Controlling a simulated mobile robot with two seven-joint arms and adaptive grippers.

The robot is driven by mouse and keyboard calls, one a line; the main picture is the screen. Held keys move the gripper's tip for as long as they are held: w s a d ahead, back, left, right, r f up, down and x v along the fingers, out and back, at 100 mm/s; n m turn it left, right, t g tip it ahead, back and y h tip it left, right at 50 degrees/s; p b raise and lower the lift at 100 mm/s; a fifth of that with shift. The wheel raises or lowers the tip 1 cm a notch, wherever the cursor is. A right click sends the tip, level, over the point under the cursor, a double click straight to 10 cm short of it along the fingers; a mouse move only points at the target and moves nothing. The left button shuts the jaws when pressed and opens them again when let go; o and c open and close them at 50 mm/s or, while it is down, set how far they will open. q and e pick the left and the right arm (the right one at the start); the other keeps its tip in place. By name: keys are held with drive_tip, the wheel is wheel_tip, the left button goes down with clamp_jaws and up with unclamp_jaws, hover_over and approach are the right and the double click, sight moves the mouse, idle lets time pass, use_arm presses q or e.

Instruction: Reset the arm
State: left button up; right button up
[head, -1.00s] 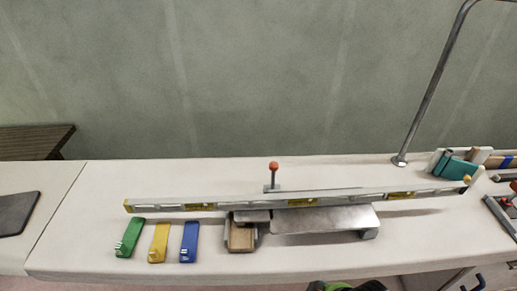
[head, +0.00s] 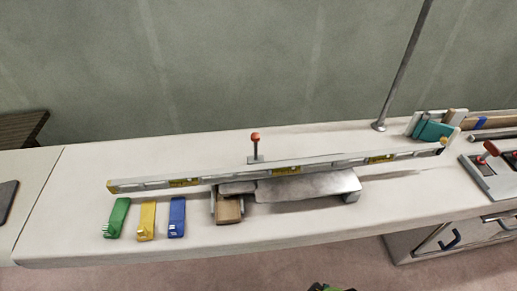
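Neither of my grippers can be made out. A small dark and green piece (head: 330,288), probably part of my own body, shows at the bottom edge of the head view. On the white bench a long spirit level (head: 285,170) with yellow labels lies across a metal plate (head: 305,187) and a wooden block (head: 229,209). A red-knobbed lever (head: 256,141) stands upright just behind the level. Green (head: 117,218), yellow (head: 147,219) and blue (head: 177,216) wedge-like pieces lie in a row at the front left.
A metal pole (head: 405,70) rises from the bench's back right. A rack with teal and wooden items (head: 436,130) stands beside it. A panel with a red-knobbed lever (head: 492,150) is at the right. Drawers (head: 440,240) are below. The bench's front strip (head: 290,228) is clear.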

drive_tip(key=s+d+f+g, duration=0.1)
drive_tip(key=s+d+f, duration=0.2)
drive_tip(key=s+f, duration=1.5)
wheel_tip(320, 180, down, 3)
drive_tip(key=shift+s+f+g, duration=0.1)
drive_tip(key=shift+s+g, duration=0.05)
drive_tip(key=shift+g, duration=0.25)
